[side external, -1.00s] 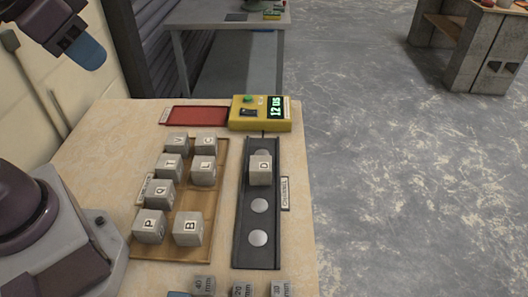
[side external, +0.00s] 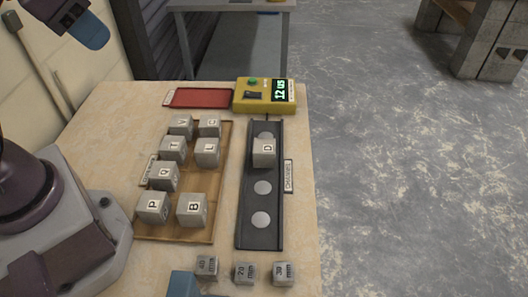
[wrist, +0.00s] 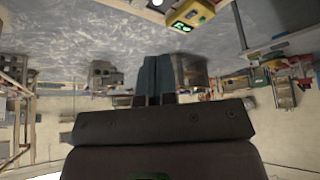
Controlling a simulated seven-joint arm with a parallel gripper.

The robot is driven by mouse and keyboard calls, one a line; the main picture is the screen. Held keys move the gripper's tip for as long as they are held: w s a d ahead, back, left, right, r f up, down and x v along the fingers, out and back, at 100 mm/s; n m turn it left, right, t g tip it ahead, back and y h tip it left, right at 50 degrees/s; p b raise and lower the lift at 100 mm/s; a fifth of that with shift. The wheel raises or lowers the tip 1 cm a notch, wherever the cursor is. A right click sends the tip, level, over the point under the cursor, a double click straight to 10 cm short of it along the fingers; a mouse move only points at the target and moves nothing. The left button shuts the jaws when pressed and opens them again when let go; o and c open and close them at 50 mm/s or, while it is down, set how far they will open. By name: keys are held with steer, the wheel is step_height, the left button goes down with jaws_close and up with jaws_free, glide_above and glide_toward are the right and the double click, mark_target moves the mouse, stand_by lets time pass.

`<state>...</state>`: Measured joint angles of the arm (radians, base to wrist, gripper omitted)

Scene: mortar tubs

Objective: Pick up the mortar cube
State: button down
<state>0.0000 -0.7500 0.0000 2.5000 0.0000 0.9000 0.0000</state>
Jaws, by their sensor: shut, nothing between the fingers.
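Several grey mortar cubes with letters stand on a wooden tray (side external: 185,229): cube V (side external: 181,125), cube T (side external: 172,148), cube L (side external: 206,152), cube Q (side external: 164,177), cube P (side external: 152,207), cube B (side external: 192,210) and one at the tray's upper right (side external: 209,125). Cube D (side external: 264,153) sits in a dark channel (side external: 259,219) with round pale discs, right of the tray. My gripper (wrist: 155,62) is shut and empty in the wrist view, pointing away from the cubes' tops.
A yellow tester (side external: 264,96) reading 12 us stands behind the channel, beside a red mat (side external: 201,98). Smaller cubes marked 40 (side external: 206,267), 20 (side external: 245,273) and 30 mm (side external: 284,273) stand in front. A blue object (side external: 182,285) is cut off at the bottom.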

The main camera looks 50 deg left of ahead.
steer(key=shift+c, duration=1.6)
jaws_free()
steer(key=shift+d, duration=0.1)
